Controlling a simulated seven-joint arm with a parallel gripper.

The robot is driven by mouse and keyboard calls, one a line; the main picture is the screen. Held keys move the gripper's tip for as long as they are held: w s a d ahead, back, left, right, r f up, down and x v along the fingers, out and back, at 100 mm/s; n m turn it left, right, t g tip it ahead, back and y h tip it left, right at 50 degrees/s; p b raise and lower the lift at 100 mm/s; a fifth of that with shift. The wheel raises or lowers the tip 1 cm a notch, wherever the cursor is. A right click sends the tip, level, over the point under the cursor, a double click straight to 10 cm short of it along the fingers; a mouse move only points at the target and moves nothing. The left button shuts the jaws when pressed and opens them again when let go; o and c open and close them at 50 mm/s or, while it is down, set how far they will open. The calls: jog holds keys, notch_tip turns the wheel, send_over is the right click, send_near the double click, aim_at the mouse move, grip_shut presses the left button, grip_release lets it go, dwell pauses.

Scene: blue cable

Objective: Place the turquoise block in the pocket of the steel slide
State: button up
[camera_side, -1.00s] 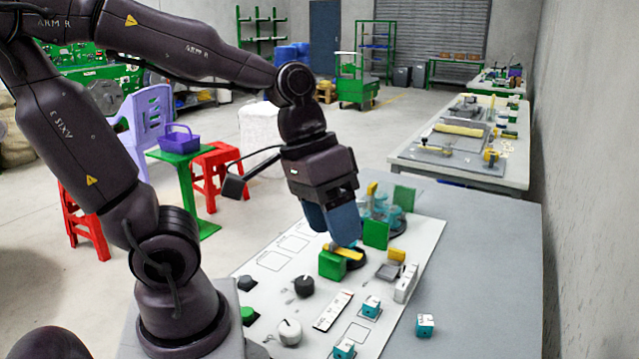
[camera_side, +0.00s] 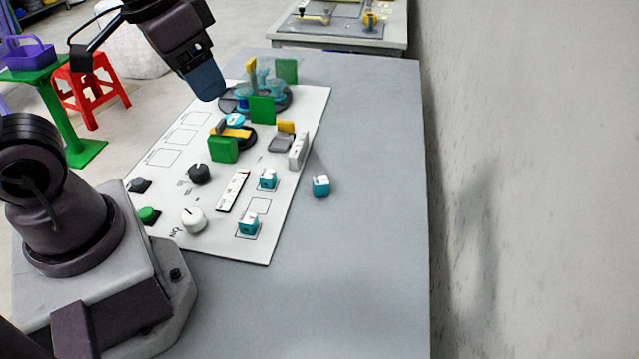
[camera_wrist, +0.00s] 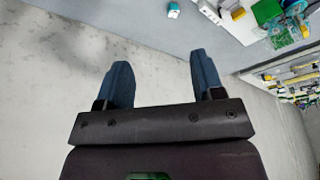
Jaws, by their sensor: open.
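Turquoise blocks with white marked tops show in the side view: one (camera_side: 268,180) and another (camera_side: 249,224) on the white board, and one (camera_side: 320,186) on the bare table right of the board. A small grey metal piece with a yellow tab, which looks like the steel slide (camera_side: 281,144), sits at the board's right side; its pocket is too small to make out. My gripper (camera_side: 211,97) is raised near the board's far left edge, apart from the blocks. In the wrist view its blue fingers (camera_wrist: 160,62) are spread and empty; a turquoise block (camera_wrist: 173,10) shows at the top.
A green block and yellow bar (camera_side: 224,145) stand mid-board, with a small turquoise-and-white piece (camera_side: 235,120) behind. A turquoise mechanism with green plates (camera_side: 262,92) stands at the far end. Knobs (camera_side: 193,219) occupy the near left. The grey table (camera_side: 365,240) is clear at right.

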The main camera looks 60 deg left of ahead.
jog(key=w+a+f+m+g, duration=0.2)
jog(key=w+f+m+g, duration=0.15)
jog(key=w+f, duration=0.45)
jog(key=m, duration=1.9)
send_over(320, 177)
notch_tip(320, 177, down, 11)
jog(key=shift+m, duration=0.25)
jog(key=f, duration=0.7)
jog(key=shift+w+f, duration=0.25)
jog(key=shift+w, duration=0.05)
jog(key=shift+s+f, duration=0.2)
jog(key=shift+f, duration=1.15)
jog(key=shift+s+f, duration=0.15)
jog(key=shift+f, duration=1.15)
jog(key=c, duration=1.1)
jog(key=shift+o, duration=0.2)
jog(key=shift+r, duration=0.1)
